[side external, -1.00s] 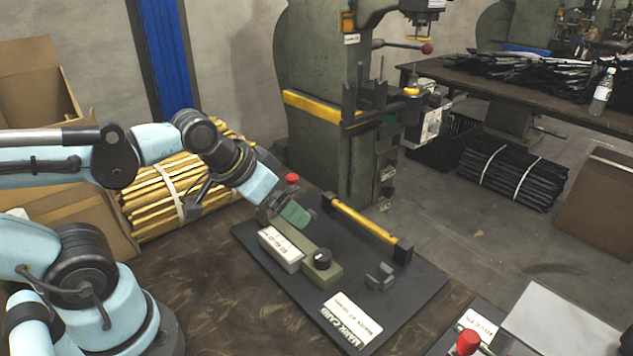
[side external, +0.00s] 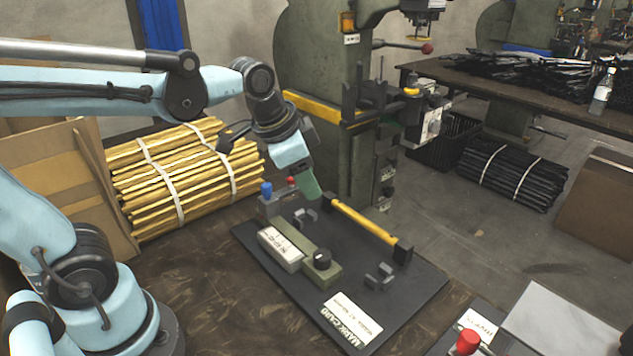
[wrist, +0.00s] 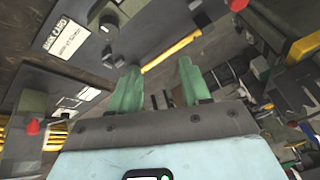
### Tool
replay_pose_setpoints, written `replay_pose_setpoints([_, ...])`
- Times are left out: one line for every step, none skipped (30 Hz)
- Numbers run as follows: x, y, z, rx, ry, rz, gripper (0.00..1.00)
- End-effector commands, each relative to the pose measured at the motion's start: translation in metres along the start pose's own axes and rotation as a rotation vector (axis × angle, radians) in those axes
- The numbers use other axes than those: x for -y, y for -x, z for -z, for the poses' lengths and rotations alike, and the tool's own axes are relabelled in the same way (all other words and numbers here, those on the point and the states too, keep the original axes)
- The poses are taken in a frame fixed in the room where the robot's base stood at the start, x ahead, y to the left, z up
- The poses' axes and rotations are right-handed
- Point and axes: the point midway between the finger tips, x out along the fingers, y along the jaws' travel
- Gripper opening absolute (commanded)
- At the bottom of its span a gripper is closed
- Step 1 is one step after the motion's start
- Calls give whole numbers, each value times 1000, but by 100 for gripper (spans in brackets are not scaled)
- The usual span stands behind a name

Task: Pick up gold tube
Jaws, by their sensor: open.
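A gold tube (side external: 363,222) lies across the right side of the black fixture plate (side external: 418,292), with a dark piece at each end. It also shows in the wrist view (wrist: 172,51), beyond my fingertips and partly hidden by one finger. My gripper (side external: 309,192) has green fingers and is above the plate, near the tube's far end. In the wrist view the two green fingers (wrist: 158,68) stand apart with nothing between them. A strapped bundle of gold tubes (side external: 175,185) sits at the left in the side view.
The green press (side external: 325,150) stands close behind the plate. The plate bears a green block with a black knob (side external: 322,260), grey brackets (side external: 379,276) and blue and red buttons. A cardboard box (side external: 62,180) stands at the left. The brown table front (side external: 215,300) is clear.

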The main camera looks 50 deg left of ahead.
Motion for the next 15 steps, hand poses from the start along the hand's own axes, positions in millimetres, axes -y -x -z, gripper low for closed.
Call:
replay_pose_setpoints([4, -2, 12, 25, -71, -15, 47])
replay_pose_setpoints([6, -3, 17, 41, -117, -25, 47])
replay_pose_setpoints([9, -6, 24, 60, -176, -39, 47])
replay_pose_setpoints([10, -8, 29, 73, -221, -50, 47])
replay_pose_setpoints([12, -10, 34, 88, -265, -63, 47])
replay_pose_setpoints([14, -13, 41, 104, -325, -79, 47])
replay_pose_setpoints([16, -16, 46, 117, -370, -93, 47])
replay_pose_setpoints([17, -19, 51, 129, -414, -107, 47])
replay_pose_setpoints([19, -24, 57, 144, -474, -126, 47])
replay_pose_setpoints([20, -28, 62, 156, -518, -142, 47])
replay_pose_setpoints([22, -31, 66, 166, -562, -157, 47])
replay_pose_setpoints([23, -37, 72, 179, -621, -179, 47])
replay_pose_setpoints([24, -41, 76, 189, -665, -197, 47])
replay_pose_setpoints([25, -46, 80, 197, -708, -213, 47])
replay_pose_setpoints([26, -52, 84, 207, -765, -237, 47])
